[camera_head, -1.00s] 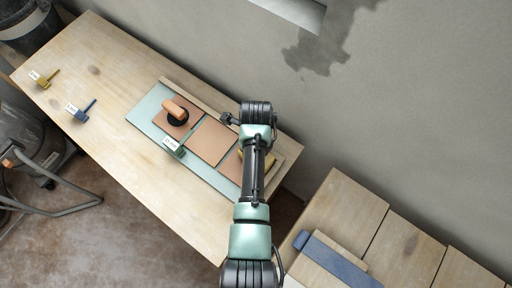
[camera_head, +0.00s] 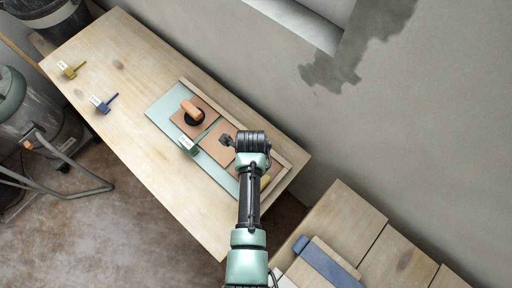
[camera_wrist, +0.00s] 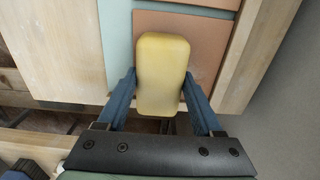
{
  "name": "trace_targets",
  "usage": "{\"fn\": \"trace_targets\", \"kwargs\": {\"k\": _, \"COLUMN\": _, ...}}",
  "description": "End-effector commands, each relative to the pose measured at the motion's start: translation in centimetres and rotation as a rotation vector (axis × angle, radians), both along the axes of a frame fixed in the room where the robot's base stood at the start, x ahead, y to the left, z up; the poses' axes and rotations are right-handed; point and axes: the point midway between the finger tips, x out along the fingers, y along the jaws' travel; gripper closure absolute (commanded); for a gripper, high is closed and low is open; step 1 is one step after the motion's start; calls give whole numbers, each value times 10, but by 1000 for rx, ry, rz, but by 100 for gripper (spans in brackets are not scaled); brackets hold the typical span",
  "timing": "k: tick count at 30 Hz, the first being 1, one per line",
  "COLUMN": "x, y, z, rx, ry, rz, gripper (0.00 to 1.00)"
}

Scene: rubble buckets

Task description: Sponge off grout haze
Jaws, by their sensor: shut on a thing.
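A yellow sponge (camera_wrist: 163,70) is gripped between the blue fingers of my gripper (camera_wrist: 158,82), one on each long side. It covers part of a terracotta tile (camera_wrist: 205,35) and the near edge of the board. I cannot tell whether it touches the tile. In the head view only a bit of the sponge (camera_head: 265,182) shows beside my arm, which hides my gripper. The terracotta tiles (camera_head: 219,141) lie in a row on a pale green board (camera_head: 164,102) with a wooden rail along the wall side. Haze on the tiles is too small to tell.
A round black tool with an orange handle (camera_head: 190,108) stands on the far tile. A green tagged piece (camera_head: 189,146) sits at the board's edge. Blue (camera_head: 104,104) and yellow (camera_head: 71,69) tagged pieces lie far left. A wall runs close along the right.

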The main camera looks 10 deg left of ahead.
Motion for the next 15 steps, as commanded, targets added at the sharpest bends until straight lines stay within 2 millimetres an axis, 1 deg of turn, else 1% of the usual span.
{"fn": "trace_targets", "kwargs": {"k": 1, "x": -4, "y": 3, "z": 3, "rx": 0, "ry": 1, "rz": 2, "gripper": 77}}
{"fn": "trace_targets", "kwargs": {"k": 9, "x": -20, "y": 14, "z": 0, "rx": 0, "ry": 1, "rz": 1, "gripper": 77}}
{"fn": "trace_targets", "kwargs": {"k": 15, "x": -19, "y": 14, "z": -3, "rx": 0, "ry": 0, "rz": -1, "gripper": 77}}
